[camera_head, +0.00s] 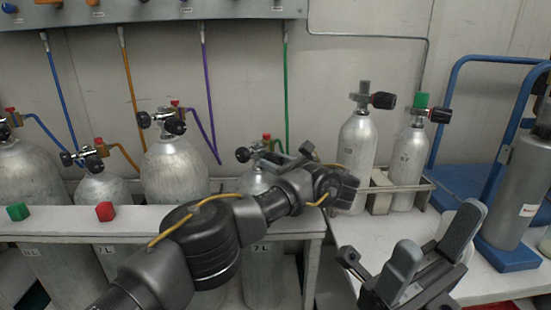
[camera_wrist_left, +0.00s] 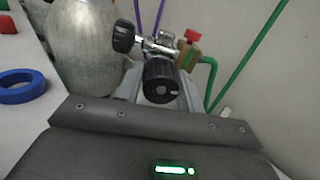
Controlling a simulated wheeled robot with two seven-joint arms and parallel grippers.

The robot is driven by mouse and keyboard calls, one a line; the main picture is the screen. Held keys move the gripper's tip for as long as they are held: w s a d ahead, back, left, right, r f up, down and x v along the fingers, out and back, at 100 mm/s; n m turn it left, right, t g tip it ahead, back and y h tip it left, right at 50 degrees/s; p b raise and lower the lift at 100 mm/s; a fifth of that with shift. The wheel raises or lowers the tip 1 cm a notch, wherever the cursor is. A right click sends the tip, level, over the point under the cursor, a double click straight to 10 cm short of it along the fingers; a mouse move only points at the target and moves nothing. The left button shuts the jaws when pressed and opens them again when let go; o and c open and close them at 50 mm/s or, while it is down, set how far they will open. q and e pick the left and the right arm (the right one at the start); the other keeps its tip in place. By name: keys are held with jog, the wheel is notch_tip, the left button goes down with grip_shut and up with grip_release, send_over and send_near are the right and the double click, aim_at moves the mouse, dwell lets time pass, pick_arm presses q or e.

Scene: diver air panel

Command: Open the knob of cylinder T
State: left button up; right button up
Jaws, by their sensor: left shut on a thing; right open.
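My left gripper (camera_head: 287,158) reaches over the shelf to the valve of the cylinder with the green hose (camera_head: 256,181). In the left wrist view its grey fingers stand on either side of a black knob (camera_wrist_left: 161,82) and are shut on it. A second black knob (camera_wrist_left: 124,36) sits to the left on the same valve, and a brass fitting with a red top (camera_wrist_left: 189,48) sits behind. In the head view my arm and gripper partly hide this valve. I cannot read a letter T on any cylinder. My right gripper (camera_head: 432,255) is open and empty at the lower right.
Several hosed cylinders, one here (camera_head: 174,168), stand to the left behind the white shelf (camera_head: 150,220). Green (camera_head: 18,211) and red (camera_head: 105,211) blocks lie on it. Two cylinders (camera_head: 356,145) (camera_head: 409,160) stand at right. A blue trolley (camera_head: 440,130) holds a grey cylinder (camera_head: 520,185).

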pick_arm(q)
jog(key=shift+d+n+p, duration=0.15)
jog(key=shift+n+p, duration=0.5)
jog(key=shift+n, duration=1.55)
jog(key=shift+s+f, duration=0.1)
jog(key=o, duration=0.9)
jog(key=shift+o, duration=0.4)
